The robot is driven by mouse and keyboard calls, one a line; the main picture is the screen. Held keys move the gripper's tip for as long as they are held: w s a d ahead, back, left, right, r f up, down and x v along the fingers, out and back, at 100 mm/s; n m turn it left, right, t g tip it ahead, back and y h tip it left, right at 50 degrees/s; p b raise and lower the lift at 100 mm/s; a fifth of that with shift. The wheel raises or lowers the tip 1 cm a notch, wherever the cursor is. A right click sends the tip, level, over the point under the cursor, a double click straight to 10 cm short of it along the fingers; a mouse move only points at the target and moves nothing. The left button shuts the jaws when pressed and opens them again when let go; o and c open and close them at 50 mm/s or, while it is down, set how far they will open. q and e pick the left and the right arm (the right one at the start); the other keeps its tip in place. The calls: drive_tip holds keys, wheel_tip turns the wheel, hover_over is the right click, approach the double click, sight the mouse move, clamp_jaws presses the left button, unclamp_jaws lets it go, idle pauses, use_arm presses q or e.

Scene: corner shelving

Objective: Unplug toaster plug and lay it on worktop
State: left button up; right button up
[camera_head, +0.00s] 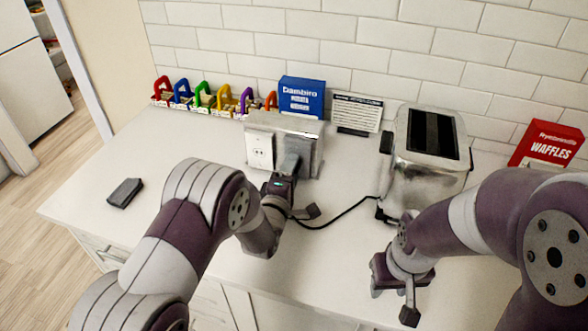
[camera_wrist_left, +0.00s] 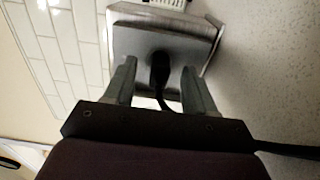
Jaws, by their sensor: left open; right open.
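A grey metal outlet box (camera_head: 262,126) stands on the white worktop (camera_head: 200,240) against the tiled wall, with a white socket (camera_head: 261,152) on its left front. My left gripper (camera_head: 291,165) is at the right part of the box front and hides the plug there. In the left wrist view the black plug (camera_wrist_left: 160,68) sits at the grey face of the box, between the open fingers, with gaps on both sides. Its black cord (camera_head: 345,212) runs right to the silver toaster (camera_head: 425,172). My right gripper (camera_head: 393,298) is open and empty near the worktop's front edge.
Several coloured racks (camera_head: 203,97), a blue box (camera_head: 301,97) and a printed card (camera_head: 357,114) stand along the wall. A red waffles box (camera_head: 548,145) is right of the toaster. A dark grey block (camera_head: 125,192) lies at left. The worktop between block and outlet box is bare.

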use_arm(q)
drive_tip(key=shift+w+d, duration=0.15)
drive_tip(key=shift+w, duration=0.35)
use_arm(e)
drive_tip(key=shift+f, duration=0.25)
use_arm(q)
drive_tip(key=shift+b, duration=0.5)
use_arm(e)
drive_tip(key=shift+f, duration=0.45)
use_arm(q)
clamp_jaws()
drive_tip(key=shift+s, duration=0.1)
drive_tip(key=shift+s, duration=0.2)
use_arm(e)
drive_tip(key=shift+r, duration=0.1)
use_arm(q)
drive_tip(key=shift+s+a+r, duration=0.1)
drive_tip(key=shift+s+a, duration=0.2)
drive_tip(key=shift+s, duration=0.3)
use_arm(e)
drive_tip(key=shift+r, duration=0.1)
use_arm(q)
drive_tip(key=shift+p+v, duration=0.45)
drive_tip(key=shift+v, duration=1.65)
use_arm(e)
drive_tip(key=shift+r, duration=0.3)
